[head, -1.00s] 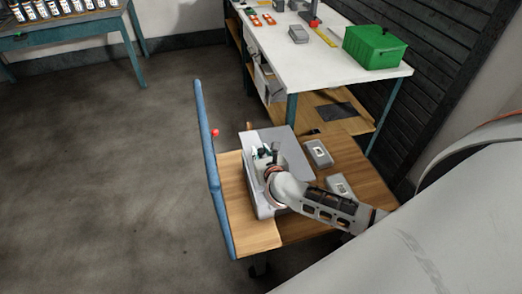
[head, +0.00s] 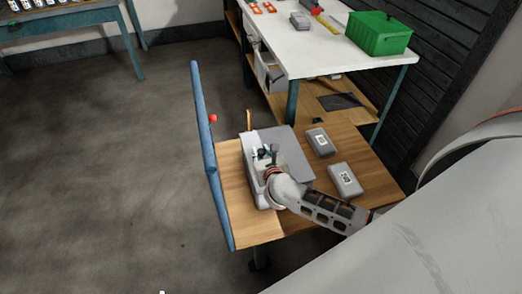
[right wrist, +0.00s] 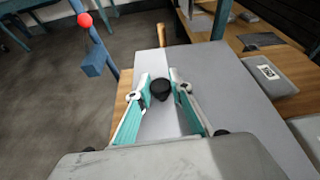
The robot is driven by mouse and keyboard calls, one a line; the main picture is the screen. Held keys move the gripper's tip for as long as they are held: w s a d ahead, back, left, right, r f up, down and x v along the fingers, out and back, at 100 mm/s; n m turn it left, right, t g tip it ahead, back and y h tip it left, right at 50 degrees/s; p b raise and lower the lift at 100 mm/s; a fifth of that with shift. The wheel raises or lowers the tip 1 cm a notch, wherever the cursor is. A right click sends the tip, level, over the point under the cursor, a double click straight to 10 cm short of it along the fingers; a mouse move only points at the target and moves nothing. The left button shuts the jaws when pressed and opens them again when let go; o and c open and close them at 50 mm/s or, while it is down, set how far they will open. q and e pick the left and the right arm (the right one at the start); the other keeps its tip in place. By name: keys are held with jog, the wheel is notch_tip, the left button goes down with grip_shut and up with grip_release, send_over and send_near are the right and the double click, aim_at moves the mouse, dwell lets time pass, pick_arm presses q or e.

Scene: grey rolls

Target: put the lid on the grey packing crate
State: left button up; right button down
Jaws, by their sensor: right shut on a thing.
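The grey packing crate (head: 262,199) stands on a wooden-topped cart. A flat grey lid (head: 291,148) is over it and hides its inside; it also fills much of the right wrist view (right wrist: 225,85). A lighter grey strip shows along the left of the lid. I cannot tell whether the lid is fully seated. My right gripper (head: 264,154) is above the lid, with its teal-sided fingers on both sides of a black knob (right wrist: 161,89). It is shut on this knob. My left gripper is not in view.
Two small grey labelled boxes (head: 321,142) (head: 345,180) lie right of the crate on the cart (head: 240,215). A blue handle bar (head: 203,130) borders its left. A white table (head: 310,55) with a green bin (head: 380,33) stands behind. The floor at left is clear.

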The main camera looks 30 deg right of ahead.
jog(key=shift+f, duration=0.4)
jog(key=c, duration=1.7)
grip_release()
jog(key=v, duration=1.2)
jog(key=shift+r, duration=0.1)
